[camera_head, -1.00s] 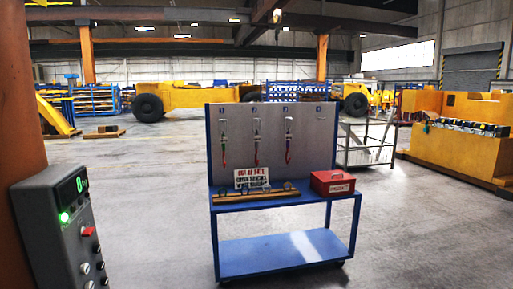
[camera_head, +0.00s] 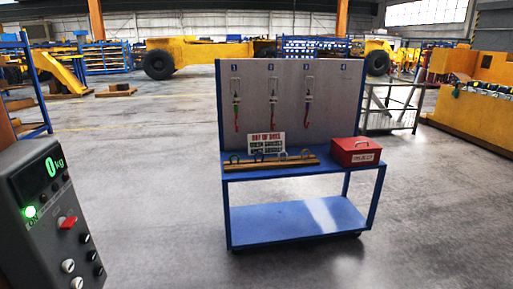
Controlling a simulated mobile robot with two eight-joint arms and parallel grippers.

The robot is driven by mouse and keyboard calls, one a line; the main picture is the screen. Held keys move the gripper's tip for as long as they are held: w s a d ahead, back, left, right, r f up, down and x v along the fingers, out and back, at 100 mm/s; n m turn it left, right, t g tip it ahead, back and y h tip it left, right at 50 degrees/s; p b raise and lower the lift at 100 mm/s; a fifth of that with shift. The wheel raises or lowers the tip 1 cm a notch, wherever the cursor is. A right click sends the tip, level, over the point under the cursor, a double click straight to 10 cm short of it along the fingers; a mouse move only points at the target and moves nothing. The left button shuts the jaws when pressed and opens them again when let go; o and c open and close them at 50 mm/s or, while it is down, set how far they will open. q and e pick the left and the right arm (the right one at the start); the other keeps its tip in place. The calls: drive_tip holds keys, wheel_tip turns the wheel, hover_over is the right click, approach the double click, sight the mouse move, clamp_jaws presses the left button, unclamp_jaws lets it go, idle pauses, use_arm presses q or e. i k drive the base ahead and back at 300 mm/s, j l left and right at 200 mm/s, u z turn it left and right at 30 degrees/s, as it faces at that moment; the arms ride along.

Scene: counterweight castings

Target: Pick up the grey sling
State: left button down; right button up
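Three slings hang from numbered hooks on a grey back board (camera_head: 345,95) of a blue trolley. The left one (camera_head: 237,108) shows green and red, and the right one (camera_head: 307,110) shows purple and red. The middle sling (camera_head: 271,104) looks greyish with a red lower part and may be the grey sling, but it is too small to be sure. The place under number 4 at the right is empty. Neither of my grippers is in view.
On the blue trolley shelf (camera_head: 230,172) are a red box (camera_head: 356,152), a sign (camera_head: 266,142) and a wooden rack of shackles (camera_head: 270,163). A control box reading 0 kg (camera_head: 50,215) stands close at left. Grey floor (camera_head: 420,215) is clear at right.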

sight(274, 99)
drive_tip(key=i, duration=1.7)
drive_tip(key=i+u, duration=0.1)
drive_tip(key=i, duration=0.45)
drive_tip(key=i+l+u, duration=0.15)
drive_tip(key=i, duration=0.35)
drive_tip(key=i+u, duration=0.1)
drive_tip(key=i, duration=0.45)
